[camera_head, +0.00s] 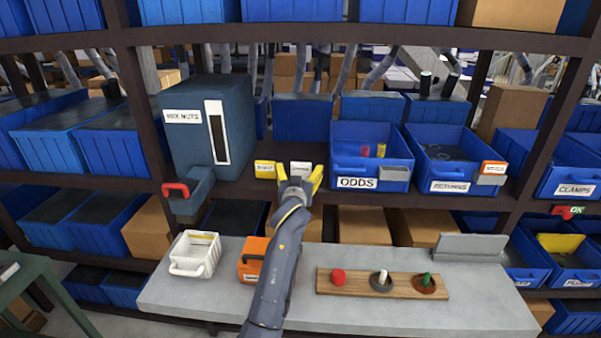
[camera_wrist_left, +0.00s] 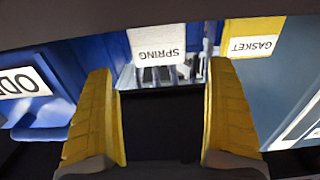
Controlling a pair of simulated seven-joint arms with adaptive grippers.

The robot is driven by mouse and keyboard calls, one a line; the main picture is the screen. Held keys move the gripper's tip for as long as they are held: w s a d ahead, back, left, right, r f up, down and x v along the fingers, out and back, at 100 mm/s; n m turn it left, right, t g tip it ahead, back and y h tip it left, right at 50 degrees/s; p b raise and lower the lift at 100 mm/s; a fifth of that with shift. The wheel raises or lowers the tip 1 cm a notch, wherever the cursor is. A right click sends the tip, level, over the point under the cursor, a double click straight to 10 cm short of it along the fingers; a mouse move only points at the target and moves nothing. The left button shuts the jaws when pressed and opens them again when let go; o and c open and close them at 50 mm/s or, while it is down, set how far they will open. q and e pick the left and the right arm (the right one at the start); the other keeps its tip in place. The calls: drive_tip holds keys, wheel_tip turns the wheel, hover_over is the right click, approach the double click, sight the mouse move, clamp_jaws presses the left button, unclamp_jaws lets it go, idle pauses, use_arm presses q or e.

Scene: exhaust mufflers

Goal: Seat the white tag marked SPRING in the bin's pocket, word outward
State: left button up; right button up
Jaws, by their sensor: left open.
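The white SPRING tag (camera_head: 300,166) stands on the shelf beside the yellow GASKET tag (camera_head: 265,169). In the left wrist view the SPRING tag (camera_wrist_left: 157,45) appears upside down, ahead of and between my yellow fingers, with the GASKET tag (camera_wrist_left: 253,37) to its right. My left gripper (camera_head: 299,178) is open and empty, just in front of the SPRING tag; contact does not show. The blue ODDS bin (camera_head: 345,167) stands right of the tags, with a grey pocket (camera_head: 396,173) on its front right. My right gripper is out of view.
A dark NUTS cabinet (camera_head: 185,140) stands left of the tags. Below, the grey bench carries a white basket (camera_head: 196,254), an orange bin (camera_head: 254,259) and a wooden peg board (camera_head: 355,286).

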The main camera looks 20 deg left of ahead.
sight(301, 163)
use_arm(q)
drive_tip(key=shift+w+a, duration=0.2)
drive_tip(key=shift+w, duration=0.65)
drive_tip(key=shift+w+a, duration=0.15)
drive_tip(key=shift+w, duration=0.7)
drive_tip(key=shift+w+a, duration=0.2)
drive_tip(key=shift+w, duration=0.65)
drive_tip(key=c, duration=1.3)
drive_tip(key=shift+o, duration=0.2)
